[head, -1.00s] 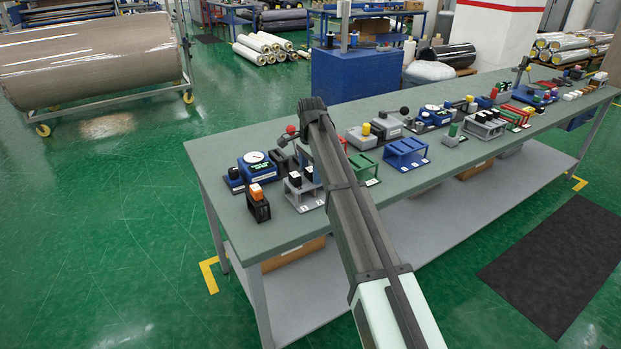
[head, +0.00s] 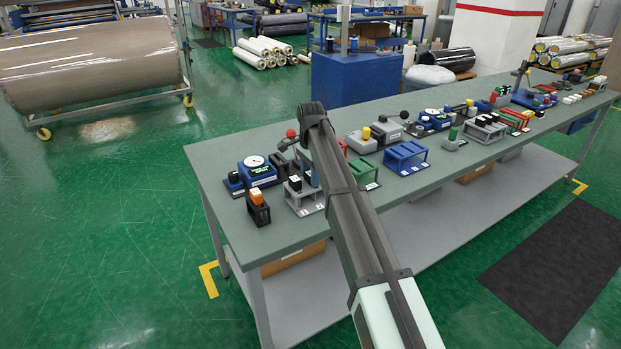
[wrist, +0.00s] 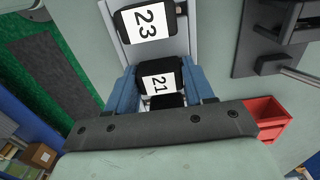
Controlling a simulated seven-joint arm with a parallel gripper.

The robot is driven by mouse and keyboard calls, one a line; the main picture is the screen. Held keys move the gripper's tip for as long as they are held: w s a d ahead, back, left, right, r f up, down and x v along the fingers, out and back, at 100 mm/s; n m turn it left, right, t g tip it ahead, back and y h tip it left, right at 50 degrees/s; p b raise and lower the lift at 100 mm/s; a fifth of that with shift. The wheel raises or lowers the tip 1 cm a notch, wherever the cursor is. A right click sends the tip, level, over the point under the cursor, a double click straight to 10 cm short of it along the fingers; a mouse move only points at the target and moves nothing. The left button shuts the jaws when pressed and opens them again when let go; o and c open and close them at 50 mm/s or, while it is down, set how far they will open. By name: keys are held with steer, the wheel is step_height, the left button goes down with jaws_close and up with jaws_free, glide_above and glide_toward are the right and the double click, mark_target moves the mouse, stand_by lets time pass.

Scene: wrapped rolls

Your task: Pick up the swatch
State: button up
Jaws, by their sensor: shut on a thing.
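In the wrist view, my gripper (wrist: 158,78) has its two blue fingers on either side of a black swatch with a white label 21 (wrist: 160,84), and is shut on it. In the head view the small grey holder (head: 305,203) stands near the left end of the bench. My arm hides much of the gripper there, and the held swatch cannot be made out clearly.
On the bench (head: 225,165), a black holder with an orange-topped piece (head: 258,208) and a blue gauge (head: 257,170) stand left of the holder. A blue rack (head: 405,156) stands to the right. A red bin (wrist: 265,116) is close beside the gripper.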

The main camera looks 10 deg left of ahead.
step_height(320, 180, up, 9)
steer(key=shift+f, duration=0.2)
steer(key=shift+a+r, duration=0.1)
steer(key=shift+r, duration=0.25)
steer(key=shift+s+a+r, duration=0.15)
steer(key=shift+s+a, duration=0.05)
steer(key=shift+a, duration=0.1)
steer(key=w+a+r, duration=0.2)
steer(key=w+a, duration=0.9)
steer(key=a, duration=0.3)
steer(key=shift+w, duration=0.35)
steer(key=shift+f, duration=2.45)
